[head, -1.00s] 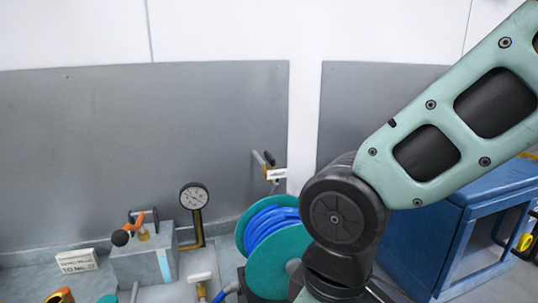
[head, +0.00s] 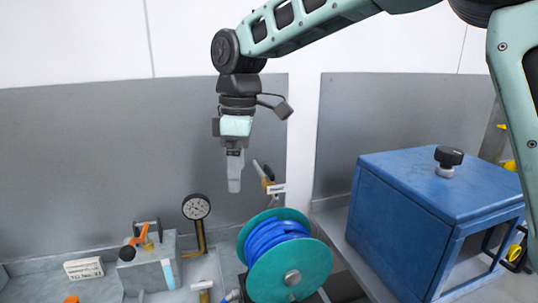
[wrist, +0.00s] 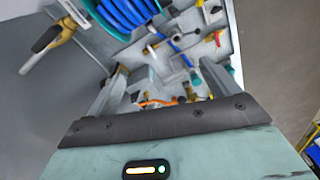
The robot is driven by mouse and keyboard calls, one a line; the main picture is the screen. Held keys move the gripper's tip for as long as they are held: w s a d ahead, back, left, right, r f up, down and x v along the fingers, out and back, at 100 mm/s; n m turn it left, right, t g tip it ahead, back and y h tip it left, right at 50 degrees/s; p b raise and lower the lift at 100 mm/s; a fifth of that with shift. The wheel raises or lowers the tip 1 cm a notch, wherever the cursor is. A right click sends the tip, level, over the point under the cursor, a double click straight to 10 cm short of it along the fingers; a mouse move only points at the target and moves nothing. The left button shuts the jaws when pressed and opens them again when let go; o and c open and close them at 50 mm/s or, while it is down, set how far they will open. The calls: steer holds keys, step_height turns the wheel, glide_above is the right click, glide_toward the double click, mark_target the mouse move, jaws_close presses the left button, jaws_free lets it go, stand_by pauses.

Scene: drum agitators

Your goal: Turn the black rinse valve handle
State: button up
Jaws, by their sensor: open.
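A valve with a black handle (head: 258,169) and a brass body sticks out from the grey wall panel, above the hose reel. A small white label (head: 277,188) hangs by it. In the wrist view what looks like the same black handle (wrist: 46,39) and brass body (wrist: 67,26) show at the upper left, outside the fingers. My gripper (head: 234,188) points down, just left of the handle in the head view. Its fingers (wrist: 160,85) are apart in the wrist view, with nothing held. The gap in depth to the handle is unclear.
A teal reel (head: 305,268) of blue hose stands below the valve. A pressure gauge (head: 196,207) and a grey block (head: 149,262) with an orange-handled fitting stand left. A blue cabinet (head: 410,185) with a black knob (head: 449,157) is at the right.

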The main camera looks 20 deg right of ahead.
steer(key=w+d+r+n+p, duration=0.2)
steer(key=w+d+r, duration=0.25)
steer(key=w, duration=0.45)
step_height(320, 180, up, 4)
steer(key=n+p, duration=0.1)
steer(key=p, duration=0.1)
glide_above(269, 169)
steer(key=shift+h, duration=0.4)
step_height(269, 169, down, 17)
steer(key=p, duration=0.4)
steer(key=shift+w, duration=0.1)
steer(key=shift+c, duration=0.4)
steer(key=shift+r, duration=0.1)
steer(key=c, duration=0.9)
